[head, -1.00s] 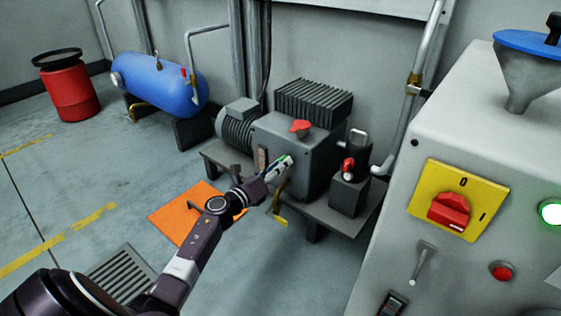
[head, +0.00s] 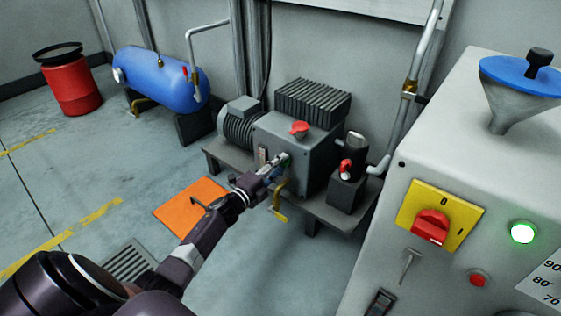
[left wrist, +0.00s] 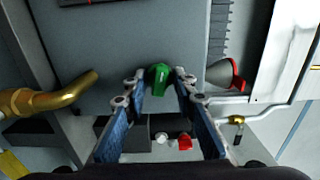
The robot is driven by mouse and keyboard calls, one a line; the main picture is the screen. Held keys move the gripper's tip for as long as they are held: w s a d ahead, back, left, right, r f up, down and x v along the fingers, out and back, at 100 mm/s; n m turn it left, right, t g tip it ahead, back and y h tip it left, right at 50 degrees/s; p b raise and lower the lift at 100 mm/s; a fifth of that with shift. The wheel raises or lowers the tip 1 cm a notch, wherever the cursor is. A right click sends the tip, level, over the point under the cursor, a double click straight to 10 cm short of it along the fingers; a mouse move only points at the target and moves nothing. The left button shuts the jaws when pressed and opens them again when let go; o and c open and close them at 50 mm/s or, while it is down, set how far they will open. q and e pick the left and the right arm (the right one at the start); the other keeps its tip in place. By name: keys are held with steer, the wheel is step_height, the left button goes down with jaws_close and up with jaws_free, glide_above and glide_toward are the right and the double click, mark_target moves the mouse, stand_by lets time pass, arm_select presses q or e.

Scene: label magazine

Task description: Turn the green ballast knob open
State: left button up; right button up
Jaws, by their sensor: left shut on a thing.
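The green ballast knob (left wrist: 159,77) sits on the front face of the grey pump housing (head: 309,152). In the left wrist view it lies between the fingertips of my left gripper (left wrist: 157,84), which is shut on it. In the head view my left gripper (head: 281,164) reaches the housing's front face, and only a little green of the knob (head: 286,160) shows at its tips. The knob's exact turn angle is hard to tell. My right gripper is not in view.
A red knob (head: 299,128) sits on top of the housing. A brass tap (head: 278,205) hangs below the gripper and shows close at left in the wrist view (left wrist: 50,98). A black unit (head: 349,170) with a red-capped fitting stands right. A grey cabinet (head: 385,250) fills the right foreground.

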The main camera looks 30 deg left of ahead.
arm_select(q)
steer(key=shift+n+p, duration=0.45)
steer(key=shift+n, duration=0.75)
steer(key=o, duration=1.2)
steer(key=shift+c, duration=0.2)
steer(key=shift+s, duration=0.15)
steer(key=s+a, duration=0.1)
steer(key=s, duration=1)
steer(key=shift+s, duration=0.4)
